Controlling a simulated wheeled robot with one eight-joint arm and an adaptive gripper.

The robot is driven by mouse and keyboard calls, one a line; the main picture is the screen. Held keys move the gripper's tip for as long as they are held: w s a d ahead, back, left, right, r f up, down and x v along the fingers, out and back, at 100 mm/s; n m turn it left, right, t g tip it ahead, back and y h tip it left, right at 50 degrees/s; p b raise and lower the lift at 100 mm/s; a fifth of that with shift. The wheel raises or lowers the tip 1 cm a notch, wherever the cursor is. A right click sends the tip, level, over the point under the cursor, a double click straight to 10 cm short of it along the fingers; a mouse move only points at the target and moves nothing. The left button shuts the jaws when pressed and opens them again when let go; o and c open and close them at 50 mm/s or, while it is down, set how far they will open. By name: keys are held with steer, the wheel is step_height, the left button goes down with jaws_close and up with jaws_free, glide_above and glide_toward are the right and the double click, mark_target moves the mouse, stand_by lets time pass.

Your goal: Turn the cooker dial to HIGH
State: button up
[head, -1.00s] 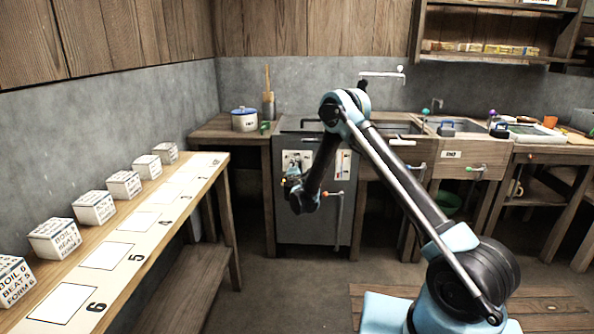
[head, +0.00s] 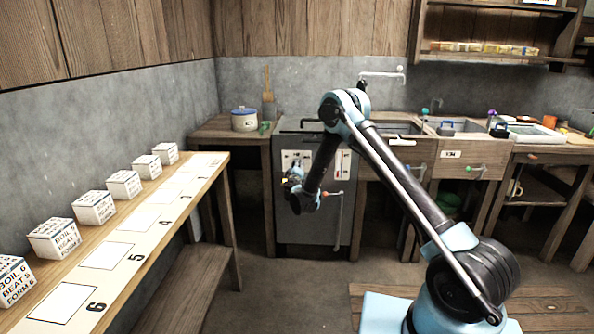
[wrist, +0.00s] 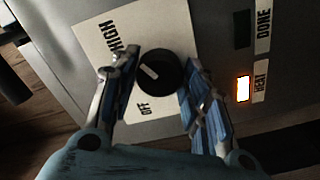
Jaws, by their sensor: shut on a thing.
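The cooker (head: 315,228) is a grey box against the back wall, with a white dial plate on its front. In the wrist view the round black dial (wrist: 160,74) has a short white mark on its left half, lying between the words HIGH (wrist: 124,38) and OFF (wrist: 144,109). My gripper (wrist: 158,80) is shut on the dial, one finger on each side. In the head view my gripper (head: 293,182) is at the cooker's front and hides the dial there.
The HEAT light (wrist: 243,88) glows orange-white; the DONE window (wrist: 243,29) is dark. A lever with a long rod (head: 338,215) hangs at the cooker's right front. A shelf with several lettered blocks (head: 95,208) runs along the left. A pot (head: 244,120) stands left of the cooker.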

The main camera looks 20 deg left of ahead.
steer(key=shift+m, duration=0.4)
steer(key=o, duration=1.1)
steer(key=shift+a+f, duration=0.1)
steer(key=shift+c, duration=0.2)
steer(key=shift+s, duration=0.1)
steer(key=v, duration=1.1)
steer(key=shift+s+d, duration=0.25)
steer(key=shift+s, duration=0.1)
